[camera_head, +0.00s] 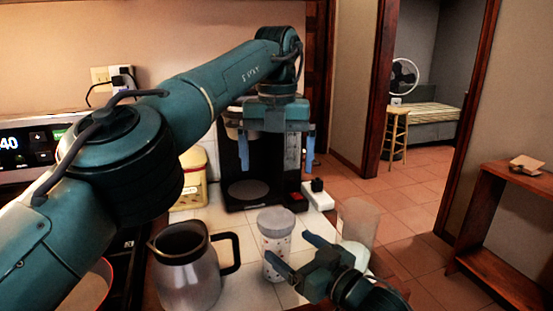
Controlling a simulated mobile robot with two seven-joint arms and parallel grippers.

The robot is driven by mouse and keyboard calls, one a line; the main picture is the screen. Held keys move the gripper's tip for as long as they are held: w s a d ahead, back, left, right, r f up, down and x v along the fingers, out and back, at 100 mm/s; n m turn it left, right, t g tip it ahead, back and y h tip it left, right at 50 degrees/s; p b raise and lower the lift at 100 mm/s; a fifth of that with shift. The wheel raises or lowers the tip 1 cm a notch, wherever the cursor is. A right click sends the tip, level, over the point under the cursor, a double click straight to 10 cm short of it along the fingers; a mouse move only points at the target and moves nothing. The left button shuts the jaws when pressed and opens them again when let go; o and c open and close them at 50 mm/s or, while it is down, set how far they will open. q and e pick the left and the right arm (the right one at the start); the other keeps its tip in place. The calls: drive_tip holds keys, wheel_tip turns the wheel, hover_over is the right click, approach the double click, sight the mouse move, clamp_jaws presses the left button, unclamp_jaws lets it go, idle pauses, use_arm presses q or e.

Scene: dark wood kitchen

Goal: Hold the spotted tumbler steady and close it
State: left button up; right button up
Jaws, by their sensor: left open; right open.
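The spotted tumbler (275,246) stands upright on the light tiled counter. Its body is pale with small coloured spots. A grey round top (276,220) covers its upper end; I cannot tell whether it is fully seated. My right gripper (285,244) is low at the tumbler's right side and open. One finger crosses in front of the tumbler's lower body and the other is at its right; contact is unclear. My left gripper (277,169) is open and empty, pointing down well above the tumbler, in front of the coffee machine.
A steel jug (187,272) with a black handle stands left of the tumbler. A coffee machine (249,190) and yellow tin (190,182) stand behind. A beige cup (358,222) is at the right, partly hiding behind my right gripper.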

drive_tip(key=v, duration=0.6)
drive_tip(key=shift+s+d, duration=0.25)
drive_tip(key=shift+s, duration=0.05)
